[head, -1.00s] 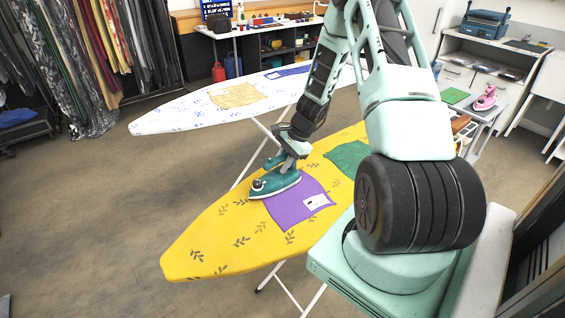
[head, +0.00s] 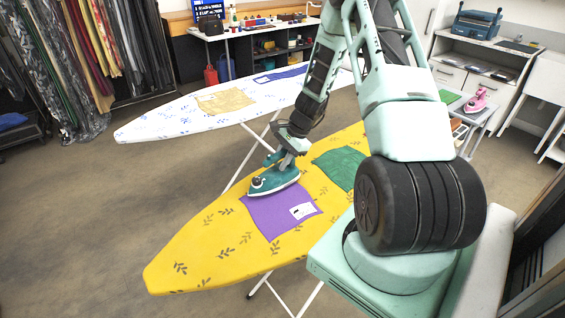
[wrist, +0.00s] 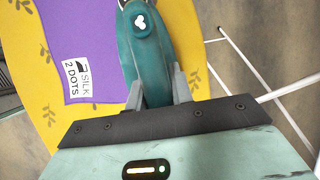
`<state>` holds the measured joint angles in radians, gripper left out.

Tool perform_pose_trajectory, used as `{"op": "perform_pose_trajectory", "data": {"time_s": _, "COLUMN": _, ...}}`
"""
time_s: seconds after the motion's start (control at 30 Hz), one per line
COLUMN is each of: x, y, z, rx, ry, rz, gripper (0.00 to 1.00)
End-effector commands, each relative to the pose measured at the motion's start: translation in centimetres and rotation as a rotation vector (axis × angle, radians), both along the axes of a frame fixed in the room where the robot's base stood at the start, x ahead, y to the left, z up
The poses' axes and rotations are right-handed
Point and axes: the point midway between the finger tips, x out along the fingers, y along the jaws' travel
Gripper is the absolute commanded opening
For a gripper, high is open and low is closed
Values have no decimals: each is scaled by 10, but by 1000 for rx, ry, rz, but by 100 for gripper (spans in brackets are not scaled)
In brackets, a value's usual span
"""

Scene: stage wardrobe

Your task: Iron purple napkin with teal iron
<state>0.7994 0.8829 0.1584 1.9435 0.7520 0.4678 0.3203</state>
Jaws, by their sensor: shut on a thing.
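The purple napkin (head: 275,217) lies flat on the yellow leaf-patterned ironing board (head: 205,252). It also shows in the wrist view (wrist: 92,32), with a white label (wrist: 78,77) reading "SILK" and "2 DOTS". The teal iron (head: 270,182) is at the napkin's upper left edge in the head view and covers part of it. My gripper (wrist: 158,88) is shut on the iron, seen in the wrist view (wrist: 143,45) between the two fingers. Whether the soleplate touches the cloth cannot be told.
A green cloth (head: 340,166) lies farther along the same board. A white ironing board (head: 160,122) behind holds a tan cloth (head: 220,99) and a blue cloth. A pink iron (head: 476,101) stands on a side table at right. Open floor lies at left.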

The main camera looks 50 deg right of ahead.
Motion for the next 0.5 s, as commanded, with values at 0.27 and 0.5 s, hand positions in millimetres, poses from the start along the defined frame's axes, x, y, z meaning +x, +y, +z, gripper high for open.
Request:
{"op": "perform_pose_trajectory", "data": {"time_s": 0.27, "x": 3, "y": 2, "z": 44, "rx": 0, "ry": -1, "rz": 3, "gripper": 0}}
{"op": "perform_pose_trajectory", "data": {"time_s": 0.5, "x": 6, "y": 3, "z": 59, "rx": 0, "ry": -1, "rz": 5, "gripper": 0}}
